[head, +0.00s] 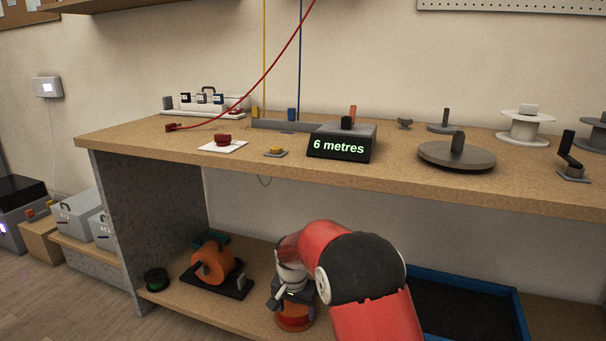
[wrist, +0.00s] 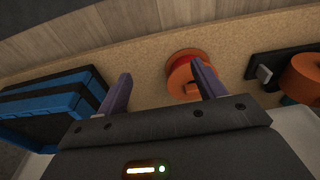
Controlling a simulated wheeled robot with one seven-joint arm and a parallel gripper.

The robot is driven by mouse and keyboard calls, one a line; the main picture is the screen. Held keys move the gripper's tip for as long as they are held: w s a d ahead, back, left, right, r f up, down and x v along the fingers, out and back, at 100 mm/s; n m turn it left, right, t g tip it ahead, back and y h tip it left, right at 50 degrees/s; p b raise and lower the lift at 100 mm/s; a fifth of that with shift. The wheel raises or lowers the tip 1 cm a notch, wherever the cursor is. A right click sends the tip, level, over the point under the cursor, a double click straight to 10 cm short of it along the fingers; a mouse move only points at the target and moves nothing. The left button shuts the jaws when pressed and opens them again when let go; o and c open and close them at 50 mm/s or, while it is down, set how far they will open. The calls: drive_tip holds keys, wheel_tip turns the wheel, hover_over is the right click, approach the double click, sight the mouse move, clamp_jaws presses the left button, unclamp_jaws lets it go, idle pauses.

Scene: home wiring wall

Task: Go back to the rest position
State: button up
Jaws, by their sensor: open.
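My gripper (head: 290,298) hangs at the lower shelf, just over an orange spool (head: 295,318) in the head view. In the wrist view my gripper (wrist: 163,84) is open, with its two purple fingers apart and nothing held between them. The orange spool with red winding (wrist: 182,66) lies beyond the fingers there, partly hidden by the right finger. I cannot tell whether finger and spool touch. My red and black arm covers part of the lower shelf in the head view.
A black-based stand with an orange drum (head: 212,263) sits left on the shelf, beside a dark green spool (head: 157,280). A blue-rimmed tray (head: 521,318) lies to the right. The worktop (head: 110,139) above carries a "6 metres" display (head: 338,147) and overhangs the shelf.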

drive_tip(key=s+d+r+n+t+p, duration=0.1)
drive_tip(key=s+d+r+p, duration=0.1)
drive_tip(key=s+d+r, duration=0.45)
drive_tip(key=s+d+r+p, duration=0.1)
drive_tip(key=s+r+p, duration=0.15)
drive_tip(key=r, duration=0.75)
drive_tip(key=s+d+r+n+t+p, duration=0.1)
drive_tip(key=s+d+r, duration=0.35)
drive_tip(key=r, duration=0.35)
drive_tip(key=s+d+r+n+t+p, duration=0.1)
drive_tip(key=s+d+r+p, duration=0.1)
drive_tip(key=s, duration=0.8)
drive_tip(key=s+d+r+t+p, duration=0.1)
drive_tip(key=s+d+r+p, duration=0.2)
drive_tip(key=s, duration=0.7)
wheel_tip(320, 180, up, 2)
drive_tip(key=shift+r+n, duration=0.1)
drive_tip(key=shift+n, duration=0.3)
drive_tip(key=shift+d, duration=0.1)
